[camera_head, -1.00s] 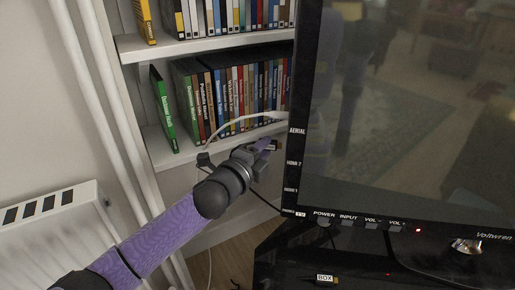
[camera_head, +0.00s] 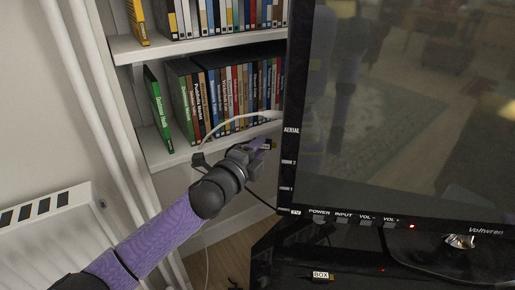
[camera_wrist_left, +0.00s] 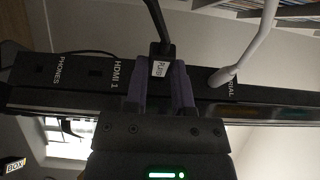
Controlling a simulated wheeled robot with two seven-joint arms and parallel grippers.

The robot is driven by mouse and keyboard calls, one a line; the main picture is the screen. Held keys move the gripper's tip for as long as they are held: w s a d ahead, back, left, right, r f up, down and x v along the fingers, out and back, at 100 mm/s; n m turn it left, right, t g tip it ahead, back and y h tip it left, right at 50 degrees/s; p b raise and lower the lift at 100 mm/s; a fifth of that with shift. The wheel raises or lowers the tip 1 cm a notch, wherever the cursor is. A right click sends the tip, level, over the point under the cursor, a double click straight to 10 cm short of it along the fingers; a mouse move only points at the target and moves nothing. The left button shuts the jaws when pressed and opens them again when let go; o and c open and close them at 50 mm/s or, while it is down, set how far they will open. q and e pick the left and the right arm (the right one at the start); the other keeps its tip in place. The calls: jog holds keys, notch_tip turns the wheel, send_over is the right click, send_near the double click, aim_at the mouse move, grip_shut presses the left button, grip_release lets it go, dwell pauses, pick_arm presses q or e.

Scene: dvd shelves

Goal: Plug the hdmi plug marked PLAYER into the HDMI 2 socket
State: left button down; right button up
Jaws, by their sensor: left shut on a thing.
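The black plug (camera_wrist_left: 160,49) with a white label, partly readable as PLAYER, is held between the purple fingers of my left gripper (camera_wrist_left: 160,88). In the head view my left gripper (camera_head: 262,147) is beside the television's left edge, level with the HDMI 2 label (camera_head: 289,162). In the wrist view the fingers are over the strip between the HDMI 1 label (camera_wrist_left: 116,75) and the AERIAL label (camera_wrist_left: 232,90). The HDMI 2 socket is hidden behind the fingers and plug. I cannot tell whether the plug tip is in it. My right gripper is not in view.
A white cable (camera_wrist_left: 248,52) goes into the television beside AERIAL, close to my fingers. The television (camera_head: 400,120) fills the right. A plug marked BOX (camera_head: 321,275) lies on the black stand. Shelves of cases (camera_head: 230,95) stand behind, with a radiator (camera_head: 45,220) at left.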

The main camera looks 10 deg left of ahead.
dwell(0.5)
pick_arm(q)
jog(key=shift+p, duration=0.3)
jog(key=shift+d, duration=0.2)
jog(key=shift+d, duration=0.45)
jog(key=shift+d, duration=0.45)
